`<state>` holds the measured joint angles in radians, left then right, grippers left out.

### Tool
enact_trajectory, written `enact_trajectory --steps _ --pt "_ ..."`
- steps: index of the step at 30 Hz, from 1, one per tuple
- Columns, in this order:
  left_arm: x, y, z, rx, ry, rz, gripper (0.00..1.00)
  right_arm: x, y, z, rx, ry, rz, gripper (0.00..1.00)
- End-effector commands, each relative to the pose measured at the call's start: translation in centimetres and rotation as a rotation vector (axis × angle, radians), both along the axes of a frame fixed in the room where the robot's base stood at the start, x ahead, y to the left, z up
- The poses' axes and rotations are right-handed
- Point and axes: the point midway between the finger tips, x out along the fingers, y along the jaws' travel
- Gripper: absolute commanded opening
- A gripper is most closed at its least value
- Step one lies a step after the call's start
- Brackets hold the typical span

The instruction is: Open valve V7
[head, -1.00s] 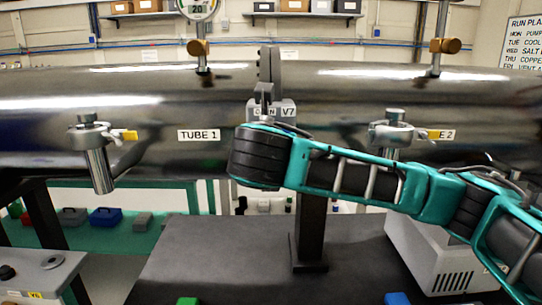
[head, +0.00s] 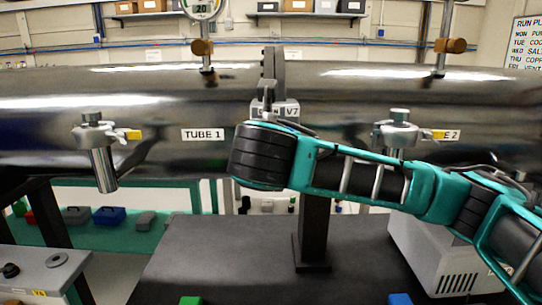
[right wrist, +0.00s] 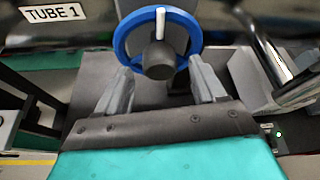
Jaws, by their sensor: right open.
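Valve V7 (head: 289,111) sits at the joint in the middle of the long dark tube in the head view. The two grey fingers are apart, one towards each lower side of the wheel. Contact with the rim cannot be told. My left gripper is not in view.
The tube (head: 120,98) runs across the view with clamps on either side (head: 97,150) and a gauge (head: 202,8) above. A dark table (head: 210,255) and black post (head: 313,235) stand below. A white box (head: 432,255) is at the right, under my arm.

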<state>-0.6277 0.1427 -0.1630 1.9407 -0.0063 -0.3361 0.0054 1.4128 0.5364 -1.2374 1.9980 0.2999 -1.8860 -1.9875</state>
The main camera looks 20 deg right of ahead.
Motion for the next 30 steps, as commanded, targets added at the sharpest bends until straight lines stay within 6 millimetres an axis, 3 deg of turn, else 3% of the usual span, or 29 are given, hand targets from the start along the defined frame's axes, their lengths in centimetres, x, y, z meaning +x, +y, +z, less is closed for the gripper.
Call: enact_trajectory --steps 5,30 --pt "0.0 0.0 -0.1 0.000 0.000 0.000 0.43 -3.4 1.4 1.6 0.000 -0.005 0.006 0.69" --pt "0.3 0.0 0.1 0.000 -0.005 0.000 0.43 -9.2 3.6 4.0 -0.001 -0.002 0.003 0.69"
